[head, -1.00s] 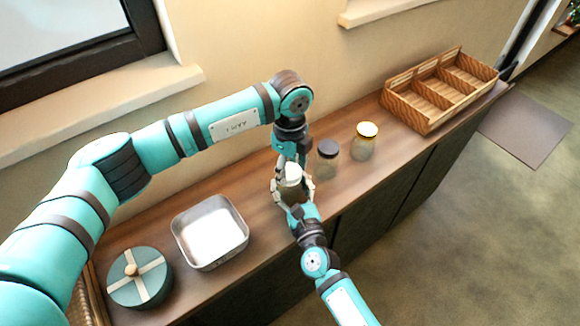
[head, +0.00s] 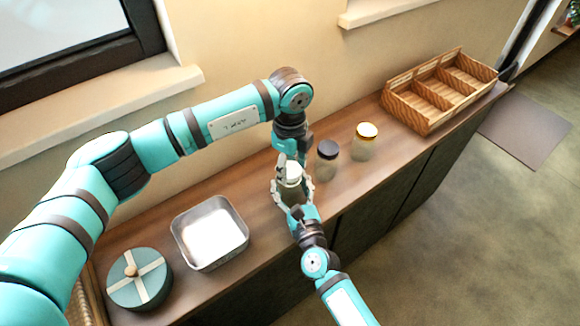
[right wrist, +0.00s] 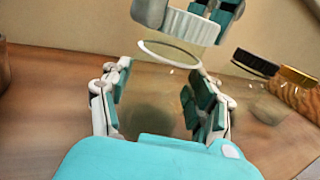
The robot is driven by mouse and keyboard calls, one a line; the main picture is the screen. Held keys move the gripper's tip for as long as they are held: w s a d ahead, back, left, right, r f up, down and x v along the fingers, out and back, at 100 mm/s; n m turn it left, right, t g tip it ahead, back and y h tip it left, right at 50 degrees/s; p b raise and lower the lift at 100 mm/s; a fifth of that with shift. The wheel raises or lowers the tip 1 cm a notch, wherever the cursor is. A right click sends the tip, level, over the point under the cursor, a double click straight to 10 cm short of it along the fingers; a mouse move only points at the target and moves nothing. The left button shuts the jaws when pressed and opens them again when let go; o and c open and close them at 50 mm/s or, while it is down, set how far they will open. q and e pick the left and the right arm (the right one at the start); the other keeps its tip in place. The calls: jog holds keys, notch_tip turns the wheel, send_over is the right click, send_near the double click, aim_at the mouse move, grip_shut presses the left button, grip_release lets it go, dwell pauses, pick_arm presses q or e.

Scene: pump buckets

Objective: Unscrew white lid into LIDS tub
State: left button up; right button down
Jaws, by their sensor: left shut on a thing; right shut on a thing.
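The white lid (head: 293,170) is between the fingers of my left gripper (head: 291,158), which is shut on it from above. In the right wrist view the lid (right wrist: 188,22) hangs just above the open rim of a clear glass jar (right wrist: 160,95), with a gap between them. My right gripper (right wrist: 158,100) is shut around the jar's sides. In the head view the jar (head: 291,190) is partly hidden by the right gripper's fingers. A silver metal tub (head: 181,243) stands to the left on the counter; no LIDS label is readable on it.
A jar with a dark lid (head: 326,162) and one with a gold lid (head: 365,142) stand just right of the grippers. A wooden compartment tray (head: 436,112) is farther right. A round teal box (head: 140,285) stands left of the tub. The counter between tub and grippers is clear.

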aim_at(290, 170)
pick_arm(q)
jog(key=shift+r, duration=0.7)
jog(key=shift+r, duration=0.1)
jog(key=shift+r, duration=1.9)
pick_arm(e)
jog(key=shift+c, duration=1.2)
grip_release()
jog(key=v, duration=1.2)
jog(key=shift+f, duration=0.15)
